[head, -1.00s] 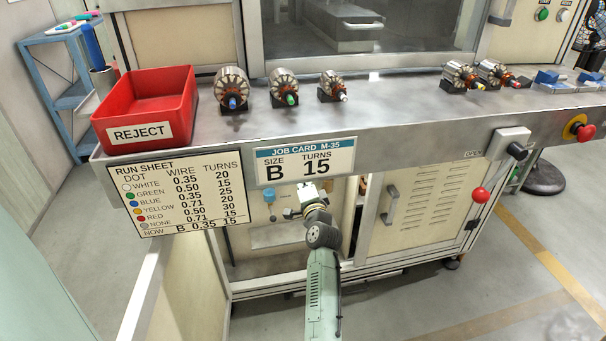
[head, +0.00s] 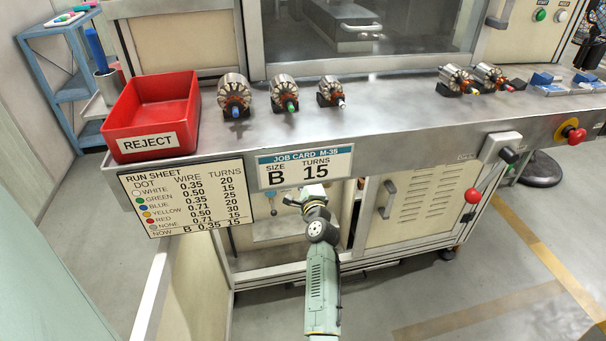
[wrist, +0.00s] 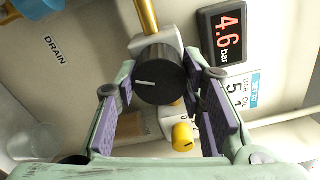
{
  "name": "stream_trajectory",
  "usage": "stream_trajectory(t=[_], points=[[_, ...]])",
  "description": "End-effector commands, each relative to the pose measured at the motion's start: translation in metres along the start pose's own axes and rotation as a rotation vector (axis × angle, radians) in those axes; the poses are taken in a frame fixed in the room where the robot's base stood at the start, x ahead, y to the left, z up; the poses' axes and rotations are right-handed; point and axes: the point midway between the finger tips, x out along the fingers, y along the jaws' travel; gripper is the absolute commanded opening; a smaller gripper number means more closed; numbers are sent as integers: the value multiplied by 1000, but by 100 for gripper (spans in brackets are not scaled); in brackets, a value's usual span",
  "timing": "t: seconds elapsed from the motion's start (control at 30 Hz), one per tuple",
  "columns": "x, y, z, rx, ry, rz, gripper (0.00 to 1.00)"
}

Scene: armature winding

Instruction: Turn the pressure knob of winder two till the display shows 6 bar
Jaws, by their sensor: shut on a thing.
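The black pressure knob (wrist: 160,78) with a white pointer line is in the middle of the wrist view. My gripper (wrist: 163,90) has its two purple-padded fingers on either side of it, shut on it. The display (wrist: 224,36) to its right reads 4.6 bar in red. In the head view my gripper (head: 310,196) is under the bench front, below the job card, and the knob is hidden there.
A yellow knob (wrist: 182,137) sits close below the black knob. A brass pipe (wrist: 148,16) runs into the regulator from above. A blue part marked DRAIN (wrist: 38,8) is at upper left. The job card (head: 305,167) and run sheet (head: 185,197) hang above.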

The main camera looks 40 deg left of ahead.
Motion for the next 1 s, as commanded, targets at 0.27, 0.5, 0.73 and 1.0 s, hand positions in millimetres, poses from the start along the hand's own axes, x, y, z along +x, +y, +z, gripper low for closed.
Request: stream_trajectory(t=[0.27,0.5,0.73,1.0], points=[[0,1,0,8,0,1,8],[0,0,0,7,0,1,41],[0,0,0,7,0,0,56],[0,0,0,7,0,0,56]])
